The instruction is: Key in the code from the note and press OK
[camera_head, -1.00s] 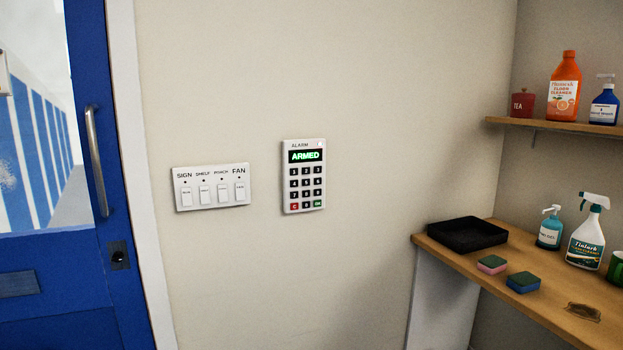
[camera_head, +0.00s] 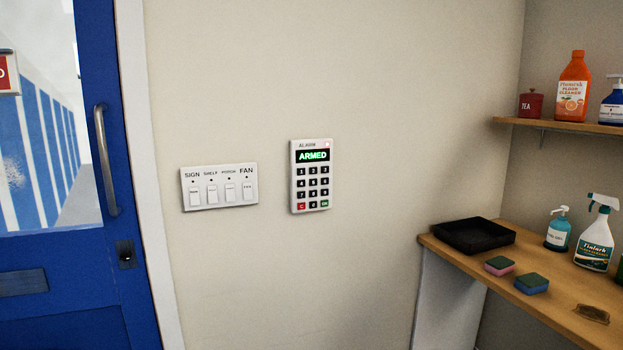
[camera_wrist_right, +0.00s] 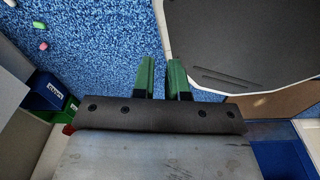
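A white alarm keypad (camera_head: 312,176) is on the cream wall in the middle of the head view. Its green display reads ARMED, and a small red light shows at its top right. Dark number keys sit below, with a red C key (camera_head: 301,206) at bottom left and a green OK key (camera_head: 324,203) at bottom right. No note with a code shows. My right gripper (camera_wrist_right: 162,62) shows in the right wrist view, its two green fingers a little apart with nothing between them. My left gripper is in neither view.
A switch panel (camera_head: 219,187) labelled SIGN, SHELF, PORCH and FAN is left of the keypad. A blue door (camera_head: 60,270) stands further left. On the right, a wooden counter (camera_head: 470,262) holds a black tray (camera_head: 473,236), sponges and bottles. Wall around the keypad is clear.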

